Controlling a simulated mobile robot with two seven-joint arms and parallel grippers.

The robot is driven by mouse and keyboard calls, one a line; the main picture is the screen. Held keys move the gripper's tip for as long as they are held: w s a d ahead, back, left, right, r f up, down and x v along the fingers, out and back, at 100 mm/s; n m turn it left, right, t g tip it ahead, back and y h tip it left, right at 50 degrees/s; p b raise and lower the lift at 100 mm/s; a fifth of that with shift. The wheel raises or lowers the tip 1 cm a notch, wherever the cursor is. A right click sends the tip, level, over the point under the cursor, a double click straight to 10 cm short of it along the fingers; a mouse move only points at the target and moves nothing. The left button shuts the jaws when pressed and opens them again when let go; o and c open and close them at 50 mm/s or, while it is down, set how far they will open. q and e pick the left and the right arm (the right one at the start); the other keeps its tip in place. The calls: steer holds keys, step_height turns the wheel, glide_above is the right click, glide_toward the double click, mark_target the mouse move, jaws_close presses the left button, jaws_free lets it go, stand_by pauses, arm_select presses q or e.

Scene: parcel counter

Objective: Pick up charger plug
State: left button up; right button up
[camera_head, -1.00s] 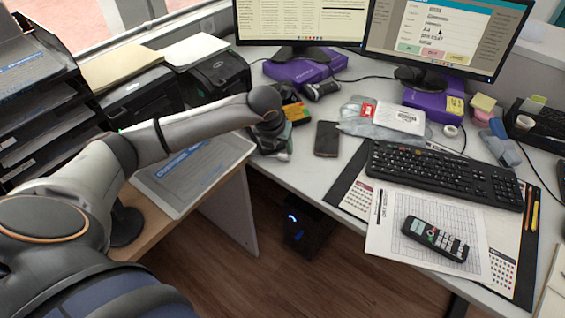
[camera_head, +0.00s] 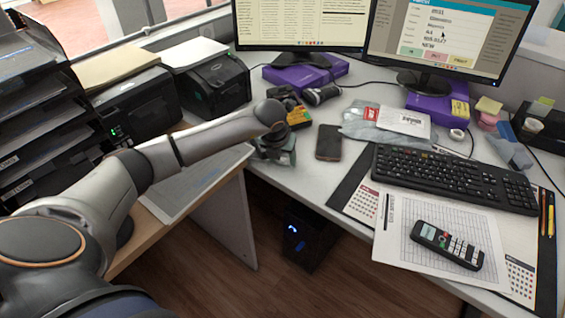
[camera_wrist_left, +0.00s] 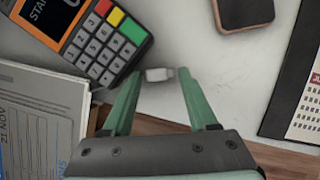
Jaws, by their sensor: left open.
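A small white piece that looks like the charger plug (camera_wrist_left: 159,74) lies on the pale desk near its front edge in the left wrist view. My left gripper (camera_wrist_left: 161,80) has its two green fingers apart, one on each side of the plug at the fingertips. I cannot tell whether either finger touches it. In the head view my left gripper (camera_head: 275,152) is over the desk's left front edge, pointing down, and the plug is hidden there behind the arm and gripper. My right gripper is not in view.
A card terminal (camera_wrist_left: 101,38) stands close beside the left finger. A dark phone (camera_head: 329,142) lies to the gripper's right. A keyboard (camera_head: 452,180) and a handset (camera_head: 446,245) are further right. A side table with folders (camera_head: 185,185) is at left.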

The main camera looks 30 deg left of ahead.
arm_select(q)
steer(key=c, duration=0.8)
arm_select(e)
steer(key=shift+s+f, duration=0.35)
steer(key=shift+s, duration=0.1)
arm_select(q)
steer(key=shift+o, duration=0.2)
steer(key=shift+r, duration=0.1)
